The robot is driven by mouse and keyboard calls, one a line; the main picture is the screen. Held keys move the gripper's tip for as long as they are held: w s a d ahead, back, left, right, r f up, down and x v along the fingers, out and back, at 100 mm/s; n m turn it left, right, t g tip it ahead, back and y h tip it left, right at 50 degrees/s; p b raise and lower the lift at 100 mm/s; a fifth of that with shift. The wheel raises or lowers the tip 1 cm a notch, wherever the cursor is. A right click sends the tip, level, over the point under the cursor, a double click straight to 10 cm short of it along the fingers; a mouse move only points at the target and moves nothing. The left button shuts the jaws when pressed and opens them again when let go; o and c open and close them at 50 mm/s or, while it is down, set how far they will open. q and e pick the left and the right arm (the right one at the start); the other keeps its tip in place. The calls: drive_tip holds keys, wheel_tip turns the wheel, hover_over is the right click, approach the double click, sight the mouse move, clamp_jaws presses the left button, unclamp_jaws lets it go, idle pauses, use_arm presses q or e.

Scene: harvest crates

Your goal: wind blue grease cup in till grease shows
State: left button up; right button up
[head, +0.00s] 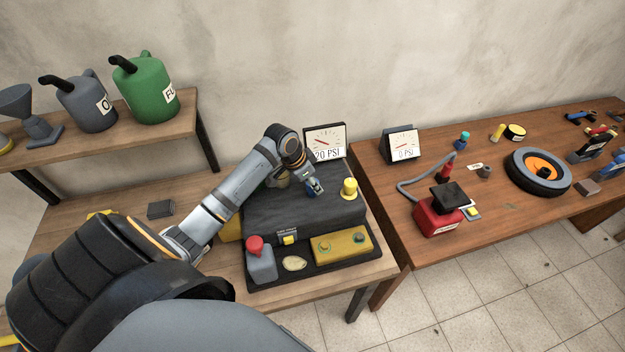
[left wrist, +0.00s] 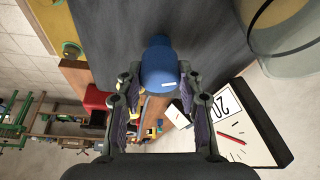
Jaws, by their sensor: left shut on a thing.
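The blue grease cup (left wrist: 160,68) is between the fingers of my left gripper (left wrist: 158,82), which is shut on it; a small white mark shows on its side. In the head view, my left gripper (head: 311,182) is over the dark machine block (head: 290,218), right of its middle. The gripper mostly hides the cup there, with only a bit of blue showing. Whether the cup is seated in the block is hard to tell. I see no grease. My right gripper is in neither view.
A yellow cap (head: 349,188) stands close right of my gripper. A 20 PSI gauge (head: 325,140) stands behind the block. A red-topped grey can (head: 260,262) and a yellow tray (head: 343,244) are in front. The right bench (head: 400,185) holds a red pump (head: 437,217) and a wheel.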

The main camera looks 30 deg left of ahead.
use_arm(q)
drive_tip(key=m+h, duration=0.1)
drive_tip(key=m, duration=0.3)
drive_tip(key=shift+g, duration=0.4)
drive_tip(key=shift+m+g+h+b, duration=0.35)
drive_tip(key=shift+m+g+h, duration=0.15)
drive_tip(key=shift+m, duration=1.1)
drive_tip(key=o, duration=1.2)
drive_tip(key=shift+c, duration=0.2)
drive_tip(key=v, duration=1.2)
drive_tip(key=shift+w, duration=0.1)
